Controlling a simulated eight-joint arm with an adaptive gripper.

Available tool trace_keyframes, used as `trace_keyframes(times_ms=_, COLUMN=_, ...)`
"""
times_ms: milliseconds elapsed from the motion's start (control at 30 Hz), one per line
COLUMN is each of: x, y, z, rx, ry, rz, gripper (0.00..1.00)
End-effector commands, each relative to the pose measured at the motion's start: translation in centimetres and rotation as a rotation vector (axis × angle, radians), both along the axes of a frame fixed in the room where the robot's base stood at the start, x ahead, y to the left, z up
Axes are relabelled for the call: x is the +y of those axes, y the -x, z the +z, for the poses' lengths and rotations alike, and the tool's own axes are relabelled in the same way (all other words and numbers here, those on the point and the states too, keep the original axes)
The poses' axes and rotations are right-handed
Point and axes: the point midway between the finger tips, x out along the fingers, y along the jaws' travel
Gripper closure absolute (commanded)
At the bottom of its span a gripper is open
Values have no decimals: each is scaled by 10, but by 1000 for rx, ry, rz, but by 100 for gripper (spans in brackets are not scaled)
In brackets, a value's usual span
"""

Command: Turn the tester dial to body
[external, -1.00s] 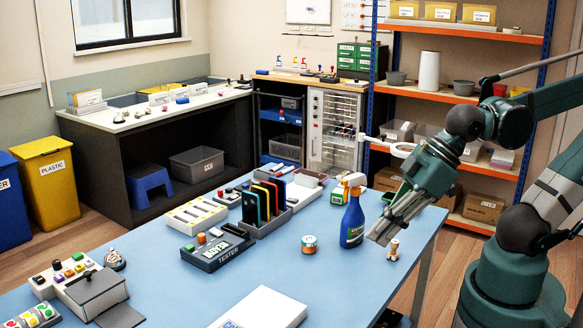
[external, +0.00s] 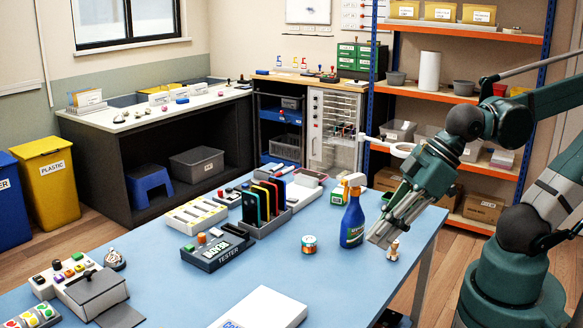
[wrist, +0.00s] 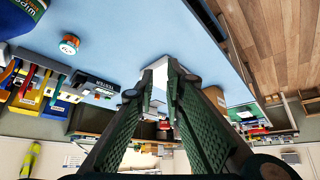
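The tester (external: 217,251) is a dark box with a white TESTER label, lying on the blue table left of the middle. Small knobs and an orange-red cap stand on its top; which is the dial, and where it points, is too small to tell. The tester also shows in the wrist view (wrist: 96,84), label upside down. My gripper (external: 381,238) hangs over the table's right side, well right of the tester and apart from it. In the wrist view its fingers (wrist: 157,80) have a gap between them and hold nothing visible.
A blue spray bottle (external: 352,222) stands just left of my gripper, with a small round tub (external: 309,244) farther left. A small wooden figure-like piece (external: 393,251) is by my fingertips. A rack of coloured phones (external: 264,214) stands behind the tester. A white box (external: 262,308) lies in front.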

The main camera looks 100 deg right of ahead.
Motion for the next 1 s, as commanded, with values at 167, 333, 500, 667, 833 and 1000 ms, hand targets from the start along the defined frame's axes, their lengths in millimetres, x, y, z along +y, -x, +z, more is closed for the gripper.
trace_keyframes(times_ms=167, x=-2, y=-5, z=5, rx=6, ry=7, rz=5, gripper=71)
trace_keyframes(times_ms=333, x=-6, y=-17, z=17, rx=23, ry=23, rz=17, gripper=71)
trace_keyframes(times_ms=500, x=-14, y=-37, z=32, rx=50, ry=47, rz=39, gripper=71)
trace_keyframes(times_ms=667, x=-22, y=-58, z=45, rx=79, ry=72, rz=61, gripper=71)
trace_keyframes(times_ms=833, x=-32, y=-81, z=58, rx=110, ry=97, rz=87, gripper=71)
trace_keyframes(times_ms=1000, x=-42, y=-105, z=68, rx=142, ry=119, rz=114, gripper=71)
